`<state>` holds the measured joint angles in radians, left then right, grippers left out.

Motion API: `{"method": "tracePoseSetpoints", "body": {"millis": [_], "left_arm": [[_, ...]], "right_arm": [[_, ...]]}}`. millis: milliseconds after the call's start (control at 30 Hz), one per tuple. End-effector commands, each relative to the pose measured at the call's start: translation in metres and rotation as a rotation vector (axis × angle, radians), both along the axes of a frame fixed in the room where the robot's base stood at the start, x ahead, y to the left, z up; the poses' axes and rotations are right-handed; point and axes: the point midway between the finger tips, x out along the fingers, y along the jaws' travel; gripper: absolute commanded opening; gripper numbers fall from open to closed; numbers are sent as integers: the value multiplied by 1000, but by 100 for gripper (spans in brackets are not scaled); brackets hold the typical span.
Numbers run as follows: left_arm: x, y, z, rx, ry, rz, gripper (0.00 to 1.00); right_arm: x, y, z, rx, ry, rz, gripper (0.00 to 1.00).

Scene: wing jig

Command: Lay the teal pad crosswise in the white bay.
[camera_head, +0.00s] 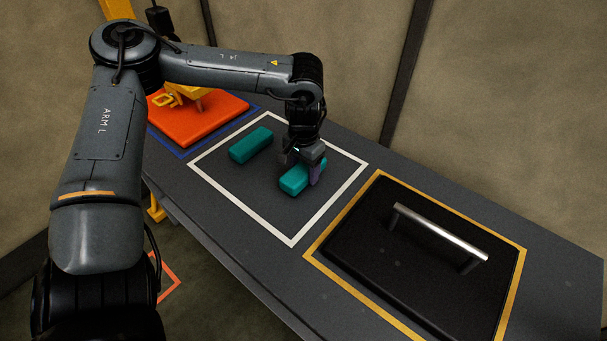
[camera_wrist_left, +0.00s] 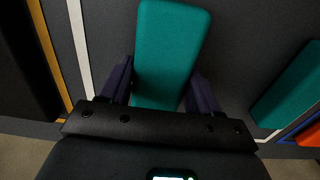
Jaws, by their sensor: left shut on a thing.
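One teal pad (camera_head: 293,181) is inside the white-outlined bay (camera_head: 219,191), right of its middle. My left gripper (camera_head: 316,173) is shut on this pad, with a dark purple finger on each side of it. The held pad also shows between the fingers in the left wrist view (camera_wrist_left: 170,50). I cannot tell whether it touches the bay surface. A second teal pad (camera_head: 251,145) lies in the same bay, to the left and apart from the held one. It also shows at the right of the left wrist view (camera_wrist_left: 289,87). My right gripper is not in view.
A black panel with a silver bar handle (camera_head: 440,232) fills the yellow-outlined bay on the right. The front part of the white bay is clear.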

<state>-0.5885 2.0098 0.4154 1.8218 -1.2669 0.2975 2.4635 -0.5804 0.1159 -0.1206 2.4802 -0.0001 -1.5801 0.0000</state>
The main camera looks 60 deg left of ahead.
Motion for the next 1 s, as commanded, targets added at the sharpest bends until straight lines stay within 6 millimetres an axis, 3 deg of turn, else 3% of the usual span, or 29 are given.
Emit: {"method": "tracePoseSetpoints", "body": {"millis": [67, 500, 533, 667, 1000], "left_arm": [[0, 0, -11, 0, 0, 1, 28], [0, 0, -15, 1, -1, 0, 28], [0, 0, -14, 0, -1, 0, 65], [0, 0, -13, 0, -1, 0, 85], [0, 0, -11, 0, -1, 0, 88]], "right_arm": [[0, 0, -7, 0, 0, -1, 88], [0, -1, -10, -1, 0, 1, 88], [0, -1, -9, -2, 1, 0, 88], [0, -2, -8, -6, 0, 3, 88], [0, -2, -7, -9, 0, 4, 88]]}}
